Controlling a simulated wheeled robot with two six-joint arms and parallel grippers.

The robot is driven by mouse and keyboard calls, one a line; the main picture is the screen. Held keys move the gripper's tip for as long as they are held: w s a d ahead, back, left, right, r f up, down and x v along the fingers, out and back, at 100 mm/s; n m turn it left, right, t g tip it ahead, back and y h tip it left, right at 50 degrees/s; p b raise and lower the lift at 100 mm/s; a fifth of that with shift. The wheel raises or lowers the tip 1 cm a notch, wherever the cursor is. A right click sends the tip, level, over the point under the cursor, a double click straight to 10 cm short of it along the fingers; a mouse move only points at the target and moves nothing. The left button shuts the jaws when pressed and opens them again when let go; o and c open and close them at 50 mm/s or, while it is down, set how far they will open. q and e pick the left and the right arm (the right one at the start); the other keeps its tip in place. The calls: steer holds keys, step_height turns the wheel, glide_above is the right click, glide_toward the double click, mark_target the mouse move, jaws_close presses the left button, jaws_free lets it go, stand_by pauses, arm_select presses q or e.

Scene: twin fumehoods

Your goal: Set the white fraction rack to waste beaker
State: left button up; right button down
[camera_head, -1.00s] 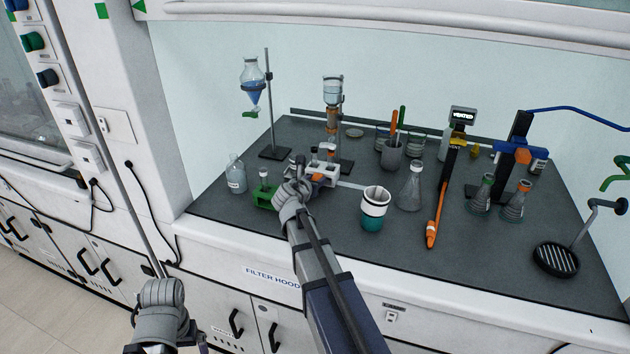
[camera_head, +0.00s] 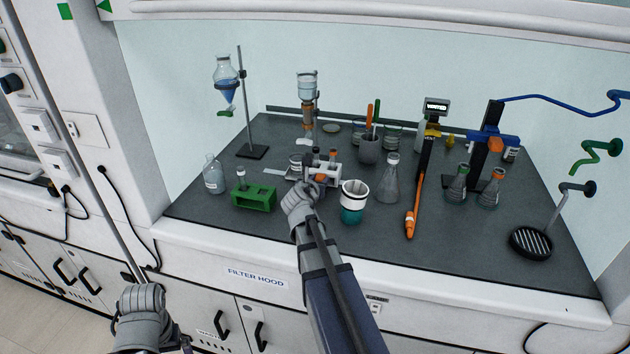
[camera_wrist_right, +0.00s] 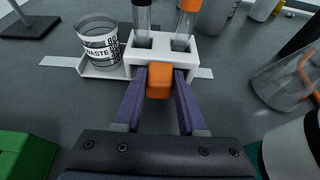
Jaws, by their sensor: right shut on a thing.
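The white fraction rack (camera_wrist_right: 168,54) holds upright tubes, one dark-capped and one orange-capped. It also shows in the head view (camera_head: 329,173), partly behind my right gripper. My right gripper (camera_wrist_right: 160,82) is shut on the rack's orange grip block. The rack is at the dark worktop; the wrist view does not show clearly whether its base touches. The clear waste beaker (camera_wrist_right: 98,42), labelled WASTE, stands immediately left of the tubes, with a white ledge along its base that appears joined to the rack. My left gripper (camera_head: 144,312) hangs low outside the hood, its fingertips unclear.
A white strip (camera_head: 274,172) lies on the worktop left of the rack. A green block (camera_head: 254,199) stands left, and a teal-and-white cup (camera_head: 353,208) close right. A flask (camera_head: 391,183) stands beyond the cup. The front worktop is mostly clear.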

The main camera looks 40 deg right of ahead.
steer(key=shift+c, duration=2.4)
jaws_free()
steer(key=p+v, duration=0.3)
steer(key=v, duration=0.4)
steer(key=shift+s+r, duration=0.15)
steer(key=shift+r, duration=0.05)
steer(key=shift+s+a, duration=0.1)
steer(key=shift+a, duration=0.1)
